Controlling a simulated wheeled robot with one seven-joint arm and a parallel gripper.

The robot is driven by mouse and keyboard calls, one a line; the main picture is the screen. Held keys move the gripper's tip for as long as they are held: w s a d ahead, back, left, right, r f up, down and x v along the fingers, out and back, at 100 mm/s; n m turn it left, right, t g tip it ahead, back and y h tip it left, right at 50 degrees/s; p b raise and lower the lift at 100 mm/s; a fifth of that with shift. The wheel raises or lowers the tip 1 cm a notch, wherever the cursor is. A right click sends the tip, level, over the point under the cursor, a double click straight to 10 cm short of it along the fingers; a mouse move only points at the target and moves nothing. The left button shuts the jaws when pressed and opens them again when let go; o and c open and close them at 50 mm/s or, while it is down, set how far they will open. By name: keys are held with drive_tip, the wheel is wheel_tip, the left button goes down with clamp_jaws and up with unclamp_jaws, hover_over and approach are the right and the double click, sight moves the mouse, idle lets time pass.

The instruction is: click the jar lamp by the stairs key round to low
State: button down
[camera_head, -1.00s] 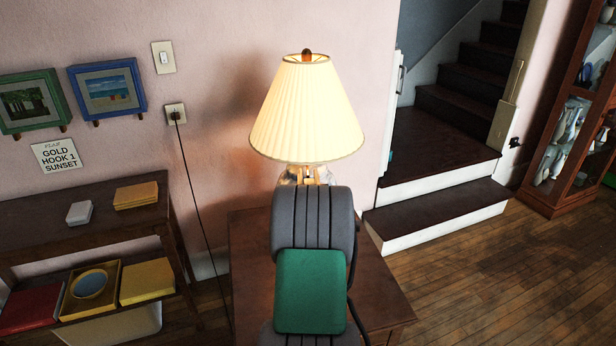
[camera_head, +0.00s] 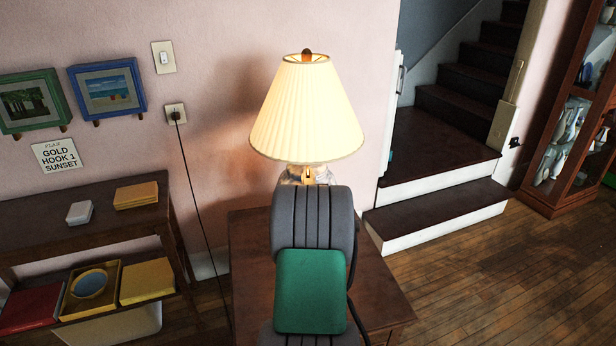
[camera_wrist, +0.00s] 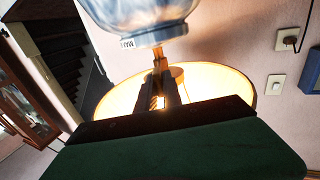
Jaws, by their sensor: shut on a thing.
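The jar lamp (camera_head: 305,110) stands lit on a dark side table, with a cream pleated shade over a glass jar body. In the wrist view it appears inverted, with the blue-and-white jar body (camera_wrist: 140,18) above and the glowing shade (camera_wrist: 215,82) below. The small brass key (camera_wrist: 160,58) projects between jar and shade. My gripper (camera_wrist: 162,72) is shut on the key, its fingers just beneath the shade's rim. In the head view my arm hides most of the jar and gripper. A small label (camera_wrist: 127,43) sits on the jar; I cannot read it surely.
The side table (camera_head: 385,300) bears the lamp. A cord runs down from the wall outlet (camera_head: 175,114) left of it. A shelf table (camera_head: 60,225) stands left, stairs (camera_head: 440,205) and a glass cabinet (camera_head: 560,150) right. The wooden floor at right front is clear.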

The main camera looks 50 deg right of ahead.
drive_tip(key=shift+f+n+b, duration=0.15)
drive_tip(key=shift+n+b, duration=0.25)
drive_tip(key=shift+b, duration=0.25)
drive_tip(key=shift+f+n+b, duration=0.1)
drive_tip(key=shift+n+b, duration=0.4)
drive_tip(key=shift+b, duration=0.45)
drive_tip(key=n+b, duration=0.2)
drive_tip(key=b, duration=0.1)
drive_tip(key=shift+w+f+b, duration=0.1)
drive_tip(key=shift+b, duration=0.2)
drive_tip(key=n+b, duration=0.6)
drive_tip(key=b, duration=0.1)
drive_tip(key=shift+w+a+f+n, duration=0.1)
drive_tip(key=shift+a+n, duration=0.05)
drive_tip(key=shift+n, duration=0.25)
drive_tip(key=n+b, duration=0.3)
drive_tip(key=b, duration=0.1)
drive_tip(key=shift+n, duration=0.3)
drive_tip(key=shift+n+b, duration=1.35)
drive_tip(key=shift+n, duration=0.45)
